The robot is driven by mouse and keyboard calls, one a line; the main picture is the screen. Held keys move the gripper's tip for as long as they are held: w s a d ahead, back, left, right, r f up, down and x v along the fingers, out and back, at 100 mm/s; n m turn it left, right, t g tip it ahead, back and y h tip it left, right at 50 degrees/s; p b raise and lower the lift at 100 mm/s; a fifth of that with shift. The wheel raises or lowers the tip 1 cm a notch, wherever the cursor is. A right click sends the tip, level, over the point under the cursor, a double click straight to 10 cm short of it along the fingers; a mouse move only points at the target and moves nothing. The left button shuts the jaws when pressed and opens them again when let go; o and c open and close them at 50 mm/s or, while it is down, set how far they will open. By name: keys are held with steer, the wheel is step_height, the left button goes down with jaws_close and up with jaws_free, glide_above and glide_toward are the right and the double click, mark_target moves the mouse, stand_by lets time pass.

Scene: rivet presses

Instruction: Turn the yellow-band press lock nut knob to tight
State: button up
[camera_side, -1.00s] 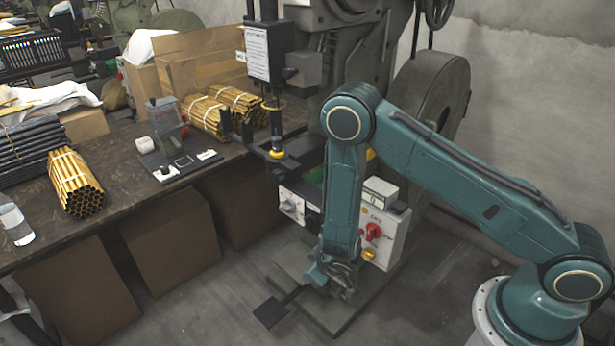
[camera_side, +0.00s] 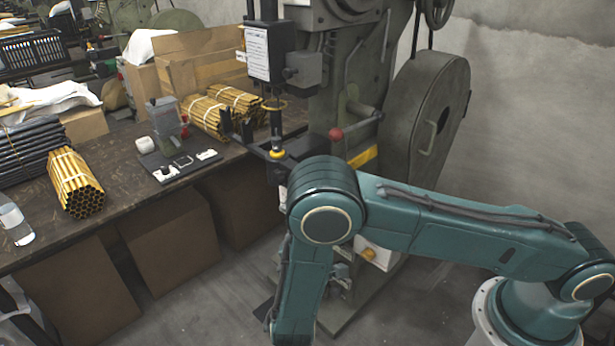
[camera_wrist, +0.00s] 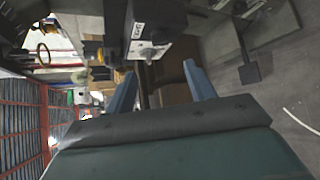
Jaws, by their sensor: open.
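The press (camera_side: 335,110) stands right of the bench, with a yellow band (camera_side: 363,157) on its frame. In the side view my arm hides most of its control boxes and the lock nut knob cannot be picked out. In the wrist view a white panel (camera_wrist: 138,50) on a dark box bears a small grey knob (camera_wrist: 148,59); its label is too small to read. My gripper (camera_wrist: 160,70) is open and empty, its two blue fingers apart. The knob lies beyond the fingertips, and no contact shows.
The bench (camera_side: 120,190) holds bundled brass tubes (camera_side: 75,182), dark tubes and a bottle (camera_side: 14,222). A red-ended lever (camera_side: 336,134) sticks out of the press above my arm. A dark pedal (camera_wrist: 249,72) lies on the floor. Floor at the right is open.

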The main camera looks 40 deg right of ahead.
steer(key=x, duration=1.4)
steer(key=shift+a, duration=0.1)
steer(key=c, duration=1)
